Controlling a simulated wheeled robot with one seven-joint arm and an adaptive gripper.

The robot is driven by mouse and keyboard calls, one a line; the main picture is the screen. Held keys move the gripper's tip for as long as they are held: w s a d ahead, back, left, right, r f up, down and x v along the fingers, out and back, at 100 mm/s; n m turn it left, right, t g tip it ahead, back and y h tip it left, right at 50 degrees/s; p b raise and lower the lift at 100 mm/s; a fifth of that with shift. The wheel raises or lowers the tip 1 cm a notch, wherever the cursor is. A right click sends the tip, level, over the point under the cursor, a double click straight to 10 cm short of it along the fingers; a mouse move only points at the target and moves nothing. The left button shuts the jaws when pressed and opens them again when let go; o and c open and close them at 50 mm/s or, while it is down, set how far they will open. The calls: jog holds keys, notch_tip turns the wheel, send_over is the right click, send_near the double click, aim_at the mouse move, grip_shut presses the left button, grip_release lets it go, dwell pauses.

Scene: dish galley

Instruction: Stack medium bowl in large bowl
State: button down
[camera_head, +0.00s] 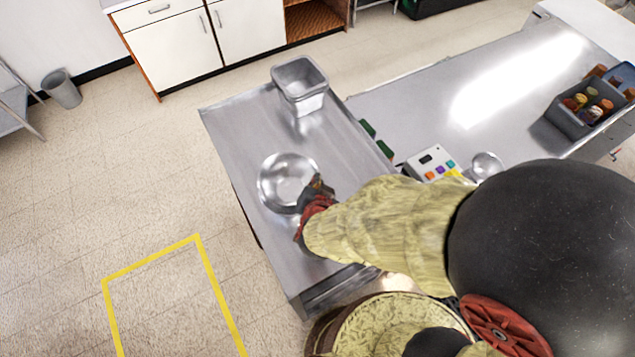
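A shiny metal bowl (285,184) stands upright on the left steel table, and its inside shows. I cannot tell whether it is one bowl or two nested ones. A smaller-looking metal bowl (487,164) stands on the right steel counter, partly hidden behind my arm. My gripper (316,190) is at the right rim of the left bowl and overlaps it in the picture. The fingers are small and dark, so I cannot tell whether they touch or grip the rim.
A square metal container (300,85) stands at the back of the left table (245,123). A control box with coloured buttons (432,163) is beside the smaller bowl. A grey bin of bottles (570,116) stands on the right counter (420,100). The left table's front is clear.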

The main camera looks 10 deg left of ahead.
jog(key=c, duration=2.4)
grip_release()
jog(key=o, duration=0.4)
jog(key=shift+c, duration=0.2)
jog(key=shift+o, duration=0.4)
jog(key=v, duration=1.2)
jog(key=shift+f, duration=0.1)
